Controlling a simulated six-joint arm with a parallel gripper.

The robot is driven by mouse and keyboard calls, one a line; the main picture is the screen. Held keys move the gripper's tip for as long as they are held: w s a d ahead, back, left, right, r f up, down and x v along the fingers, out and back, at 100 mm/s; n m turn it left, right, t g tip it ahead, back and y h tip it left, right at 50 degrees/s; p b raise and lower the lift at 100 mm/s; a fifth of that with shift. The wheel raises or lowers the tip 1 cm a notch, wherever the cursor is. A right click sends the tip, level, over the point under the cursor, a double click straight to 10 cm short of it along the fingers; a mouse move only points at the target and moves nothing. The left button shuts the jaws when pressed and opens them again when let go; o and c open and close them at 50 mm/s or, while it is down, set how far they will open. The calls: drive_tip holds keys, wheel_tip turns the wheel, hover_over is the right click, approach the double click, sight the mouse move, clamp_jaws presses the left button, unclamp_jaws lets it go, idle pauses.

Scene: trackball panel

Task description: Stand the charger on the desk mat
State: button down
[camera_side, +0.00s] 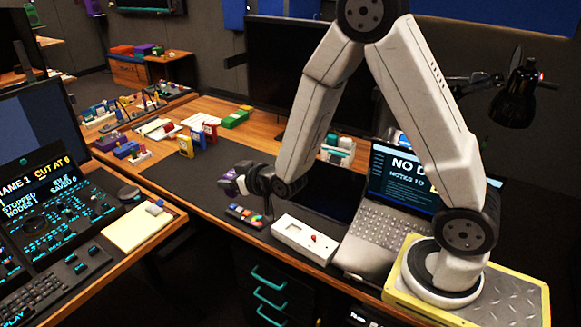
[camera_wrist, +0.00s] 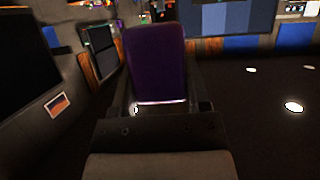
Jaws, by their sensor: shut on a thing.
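My gripper (camera_side: 236,181) is over the front part of the desk in the side view. It is shut on a purple block, taken here as the charger (camera_side: 227,187). In the wrist view the charger (camera_wrist: 157,62) is a purple, round-cornered slab between the two fingers (camera_wrist: 158,103). A pale line runs along its near edge. The dark desk mat (camera_side: 185,181) covers the front of the wooden desk, below and left of my gripper. I cannot tell whether the charger touches the mat. My gripper and wrist hide part of the charger in the side view.
A laptop (camera_side: 385,222) stands further right. Small yellow, blue and purple items (camera_side: 186,146) stand at the back left. The mat's left part is clear.

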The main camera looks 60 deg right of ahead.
drive_tip(key=shift+a+r+n+y, duration=0.2)
drive_tip(key=shift+a+n+y, duration=0.2)
drive_tip(key=shift+y, duration=0.1)
drive_tip(key=shift+v, duration=2.3)
drive_tip(key=shift+w+d+r, duration=0.1)
drive_tip(key=shift+r, duration=0.05)
drive_tip(key=w+d+f+m+g+h, duration=0.2)
drive_tip(key=d+m+h, duration=0.3)
drive_tip(key=d, duration=0.1)
drive_tip(key=w+d+f+m+g+h, duration=0.1)
drive_tip(key=w+d+m+g+h, duration=0.1)
drive_tip(key=d+m+h, duration=0.25)
drive_tip(key=s+d+f+m+g+h, duration=0.4)
drive_tip(key=s+d+f+m+g, duration=0.1)
drive_tip(key=f+m+g, duration=0.3)
drive_tip(key=shift+s+g, duration=0.7)
drive_tip(key=shift+s, duration=0.2)
